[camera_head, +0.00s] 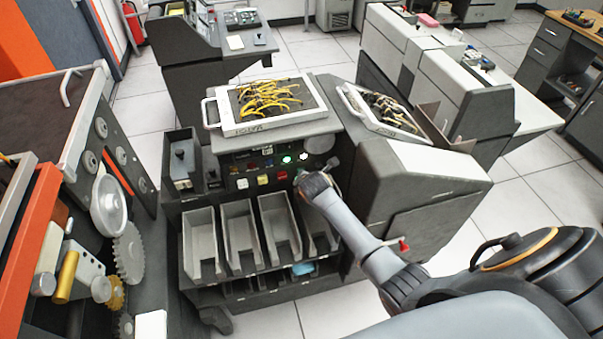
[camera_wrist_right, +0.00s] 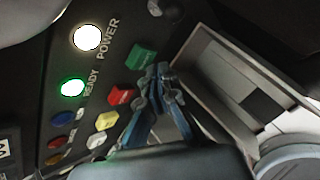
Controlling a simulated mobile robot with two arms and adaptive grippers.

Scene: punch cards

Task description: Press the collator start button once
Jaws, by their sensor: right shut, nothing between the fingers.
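The collator (camera_head: 345,130) stands in the middle of the head view, with a dark control panel on its front. In the right wrist view its green button (camera_wrist_right: 141,57) sits in line with a red button (camera_wrist_right: 121,95), a yellow button (camera_wrist_right: 106,121) and a white button (camera_wrist_right: 96,140). My right gripper (camera_wrist_right: 160,76) is shut and empty, its fingertips just beside the green button's lower right edge. I cannot tell whether they touch. In the head view my right gripper (camera_head: 301,176) covers the panel area right of the red button (camera_head: 283,175). My left gripper is out of view.
The POWER lamp (camera_wrist_right: 88,37) glows white and the READY lamp (camera_wrist_right: 72,88) glows green. Card bins (camera_head: 240,235) stand open below the panel. A wire-filled plugboard (camera_head: 270,103) lies on top. Another machine (camera_head: 85,190) stands close on the left.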

